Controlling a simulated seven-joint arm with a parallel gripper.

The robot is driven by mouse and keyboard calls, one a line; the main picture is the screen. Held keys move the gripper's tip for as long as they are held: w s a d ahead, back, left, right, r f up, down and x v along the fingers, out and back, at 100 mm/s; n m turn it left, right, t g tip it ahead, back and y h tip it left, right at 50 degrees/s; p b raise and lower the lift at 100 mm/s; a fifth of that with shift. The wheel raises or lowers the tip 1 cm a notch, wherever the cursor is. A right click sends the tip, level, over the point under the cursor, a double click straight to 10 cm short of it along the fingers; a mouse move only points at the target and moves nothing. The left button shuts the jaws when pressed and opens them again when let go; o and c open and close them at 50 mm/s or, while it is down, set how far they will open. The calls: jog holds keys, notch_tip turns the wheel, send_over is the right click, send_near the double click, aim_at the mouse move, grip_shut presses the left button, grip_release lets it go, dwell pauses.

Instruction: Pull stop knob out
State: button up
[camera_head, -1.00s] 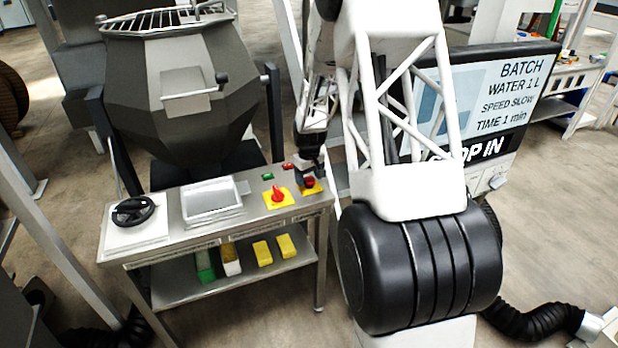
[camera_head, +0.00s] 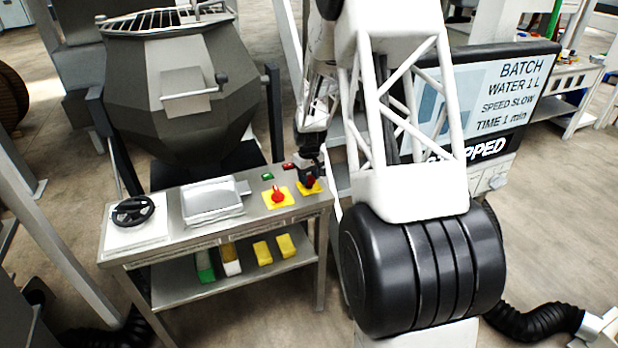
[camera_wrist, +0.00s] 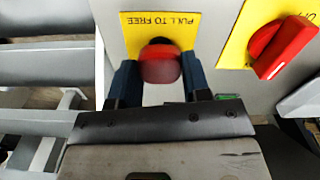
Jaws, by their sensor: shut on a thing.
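The stop knob (camera_wrist: 160,64) is a red mushroom button on a yellow plate (camera_wrist: 188,22) marked "PULL TO FREE". In the wrist view it sits between the two dark fingers of my gripper (camera_wrist: 160,80), which is shut on it. A dark stem shows between the red head and the plate. In the head view my gripper (camera_head: 310,178) is at the right end of the steel bench, over the yellow plate, and mostly covers the knob. The screen (camera_head: 480,100) at the right shows text ending in "PPED"; my arm hides its start.
A red rotary switch (camera_head: 278,195) on a yellow plate is just left of the knob. Green (camera_head: 267,176) and red (camera_head: 288,166) buttons lie behind it. A steel tray (camera_head: 212,198) and black handwheel (camera_head: 133,210) are farther left. A large grey drum (camera_head: 185,90) stands behind the bench.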

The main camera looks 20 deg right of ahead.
aim_at(309, 178)
jog(key=shift+r, duration=0.35)
jog(key=shift+w, duration=0.1)
jog(key=o, duration=1.3)
jog(key=shift+r, duration=3.9)
